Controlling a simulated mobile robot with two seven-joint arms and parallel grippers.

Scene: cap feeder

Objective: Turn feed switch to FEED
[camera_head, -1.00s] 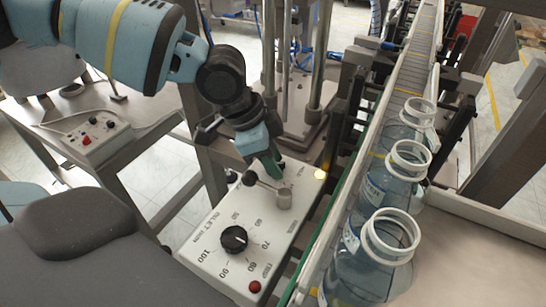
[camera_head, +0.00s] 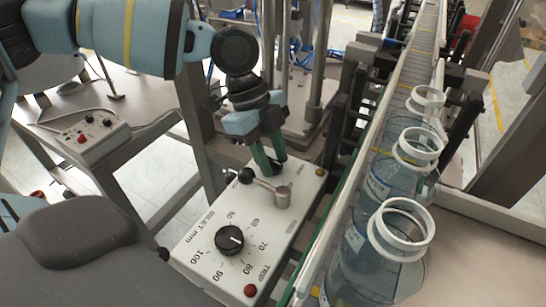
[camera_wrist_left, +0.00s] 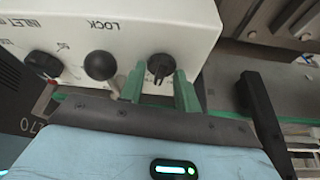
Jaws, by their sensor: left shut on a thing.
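A white control box (camera_head: 262,222) stands beside the conveyor. In the left wrist view, a small black knob (camera_wrist_left: 160,66), apparently the feed switch, sits on its top between the two green fingers of my left gripper (camera_wrist_left: 160,80). In the head view my left gripper (camera_head: 268,163) is down at the box's far end and shut on that knob, which the fingers mostly hide there. Its FEED marking cannot be read. My right gripper is in neither view.
Close to the fingers is a lever with a black ball (camera_head: 246,175) and grey hub (camera_head: 283,196). A black dial (camera_head: 229,239), a red button (camera_head: 250,290) and an unlit lamp (camera_head: 320,172) share the box. Clear bottles (camera_head: 388,255) line the conveyor (camera_head: 412,65) at right.

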